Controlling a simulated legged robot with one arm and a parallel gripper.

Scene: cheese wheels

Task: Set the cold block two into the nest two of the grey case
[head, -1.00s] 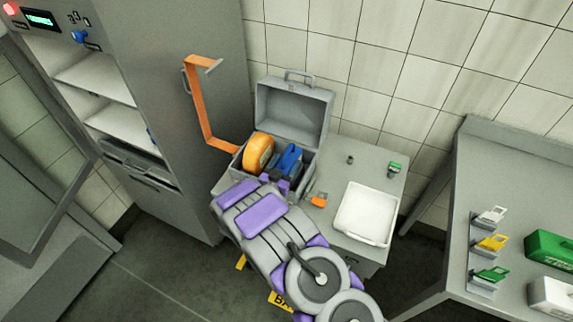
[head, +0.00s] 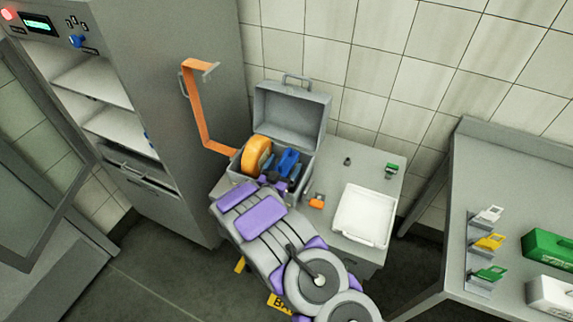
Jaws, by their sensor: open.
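The grey case (head: 291,110) stands open on the table with its lid raised against the back. Inside, an orange cheese wheel (head: 257,155) sits upright at the left. Blue shapes, which look like the cold block (head: 289,161), stand to its right in the case. I cannot tell whether they are one block or two, or whether they are fully seated. My gripper (head: 274,182) is open at the case's front edge, just below the blue shapes. My arm hides the front of the case and the nests' lower parts.
A white tray (head: 364,216) lies right of the case, with a small orange item (head: 317,201) between them. An orange strap-like bracket (head: 197,105) rises left of the case. A tall grey cabinet (head: 180,150) stands open at left; another bench (head: 520,200) is at right.

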